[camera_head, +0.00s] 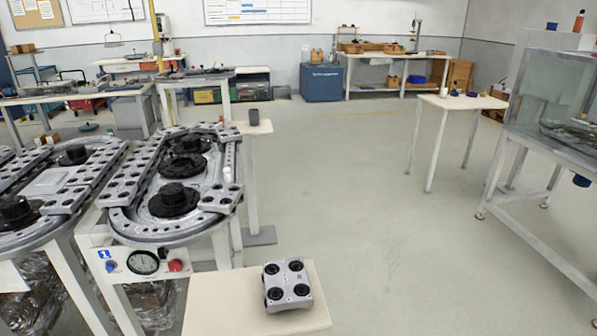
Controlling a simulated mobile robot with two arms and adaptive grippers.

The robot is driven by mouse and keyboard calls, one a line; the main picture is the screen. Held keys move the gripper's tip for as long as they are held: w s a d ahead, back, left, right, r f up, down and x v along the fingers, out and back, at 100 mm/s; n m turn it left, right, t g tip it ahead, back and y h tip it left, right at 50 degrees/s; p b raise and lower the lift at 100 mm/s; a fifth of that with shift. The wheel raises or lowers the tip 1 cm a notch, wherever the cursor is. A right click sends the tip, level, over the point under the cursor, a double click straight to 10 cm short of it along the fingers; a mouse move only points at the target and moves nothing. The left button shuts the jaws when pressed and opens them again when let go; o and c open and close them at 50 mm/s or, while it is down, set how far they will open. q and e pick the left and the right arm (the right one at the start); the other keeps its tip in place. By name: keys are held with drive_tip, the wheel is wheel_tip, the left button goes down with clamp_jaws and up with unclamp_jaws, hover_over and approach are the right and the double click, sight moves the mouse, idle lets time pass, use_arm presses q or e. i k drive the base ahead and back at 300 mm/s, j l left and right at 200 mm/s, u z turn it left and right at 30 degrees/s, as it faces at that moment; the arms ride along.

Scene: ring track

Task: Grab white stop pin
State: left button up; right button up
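A small white upright peg (227,174), which looks like the white stop pin, stands at the right edge of the ring track (150,222). It is small in this view, so its details are hard to tell. Black round parts (174,199) sit in the middle of the track. Neither of my grippers is in view.
A grey block with black wheels (287,285) rests on a cream stand (215,300) in front. A dark cup (254,117) stands on a small side table behind the track. A white table (462,101) and glass-sided cabinet (560,95) are at right. The middle floor is clear.

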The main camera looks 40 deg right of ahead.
sight(226, 174)
drive_tip(key=z, duration=1)
drive_tip(key=i+j+z, duration=0.1)
drive_tip(key=j+z, duration=0.3)
drive_tip(key=i+j+z, duration=0.1)
drive_tip(key=j+z, duration=0.75)
